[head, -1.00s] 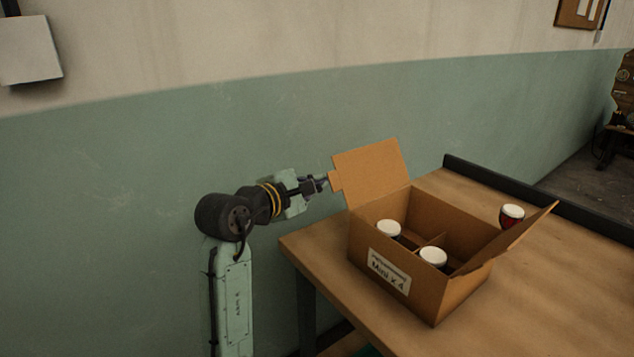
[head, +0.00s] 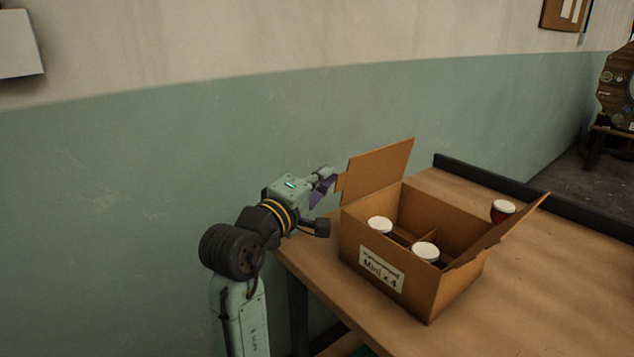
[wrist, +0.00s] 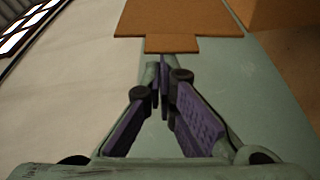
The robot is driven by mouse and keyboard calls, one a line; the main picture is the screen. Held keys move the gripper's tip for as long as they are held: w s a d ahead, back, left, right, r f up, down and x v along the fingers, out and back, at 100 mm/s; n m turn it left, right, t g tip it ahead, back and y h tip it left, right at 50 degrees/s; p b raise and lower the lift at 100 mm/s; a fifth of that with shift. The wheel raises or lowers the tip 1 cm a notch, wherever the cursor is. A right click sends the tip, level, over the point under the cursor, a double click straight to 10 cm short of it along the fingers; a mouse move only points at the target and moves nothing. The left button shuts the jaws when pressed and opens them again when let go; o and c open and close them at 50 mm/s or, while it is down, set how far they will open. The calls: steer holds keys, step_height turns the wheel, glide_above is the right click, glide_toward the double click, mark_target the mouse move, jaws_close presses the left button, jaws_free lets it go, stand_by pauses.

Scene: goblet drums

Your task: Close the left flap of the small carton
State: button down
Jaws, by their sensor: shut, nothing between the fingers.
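The small carton (head: 415,287) stands on the wooden table with its label facing front. Its left flap (head: 378,170) stands up and leans a little outward. In the wrist view the left flap (wrist: 172,22) shows its tab edge just beyond the fingertips. Its right flap (head: 508,220) is open and slants out to the right. Two white-topped drums (head: 380,225) show inside, with a divider between compartments. My gripper (head: 331,180) is shut and empty, on the outer left side of the left flap, close to its edge. I cannot tell whether it touches.
A dark raised rim (head: 500,180) runs along the table's back. Free tabletop lies right of the carton. A green and cream wall is behind.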

steer(key=s+d+f+m+g+h+b, duration=0.1)
steer(key=s+d+f+m+h+b, duration=0.1)
steer(key=m+b, duration=0.6)
steer(key=s+d+f+m+g+h+b, duration=0.1)
steer(key=s+d+f+m+h+b, duration=0.2)
steer(key=m+b, duration=0.6)
steer(key=shift+s+f+m+h, duration=0.4)
steer(key=shift+s+h, duration=0.3)
steer(key=shift+s, duration=0.25)
